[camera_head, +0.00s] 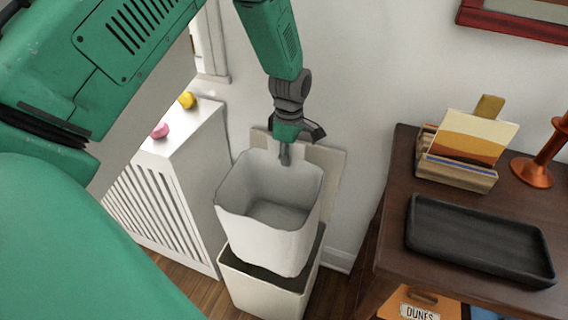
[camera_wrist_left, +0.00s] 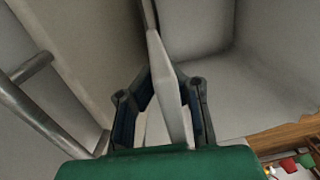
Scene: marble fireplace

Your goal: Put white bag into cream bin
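The white bag (camera_head: 265,235), open at the top and box-shaped, hangs over the cream bin (camera_head: 262,298). Its lower end overlaps the bin's dark open mouth; how far it reaches inside is hard to tell. The bin's cream lid (camera_head: 328,172) stands up behind the bag against the wall. My left gripper (camera_head: 285,158) points down at the bag's back rim. In the left wrist view its fingers (camera_wrist_left: 162,112) are on either side of the bag's thin wall (camera_wrist_left: 170,85), closed on it. The bag's inside fills the upper right there. My right gripper is not in view.
A slatted white radiator cover (camera_head: 165,185) with a pink (camera_head: 160,131) and a yellow (camera_head: 187,100) object stands left of the bin. A dark wooden table (camera_head: 395,230) at right holds a black tray (camera_head: 478,240), a letter holder (camera_head: 458,172) and a copper candlestick (camera_head: 535,170).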

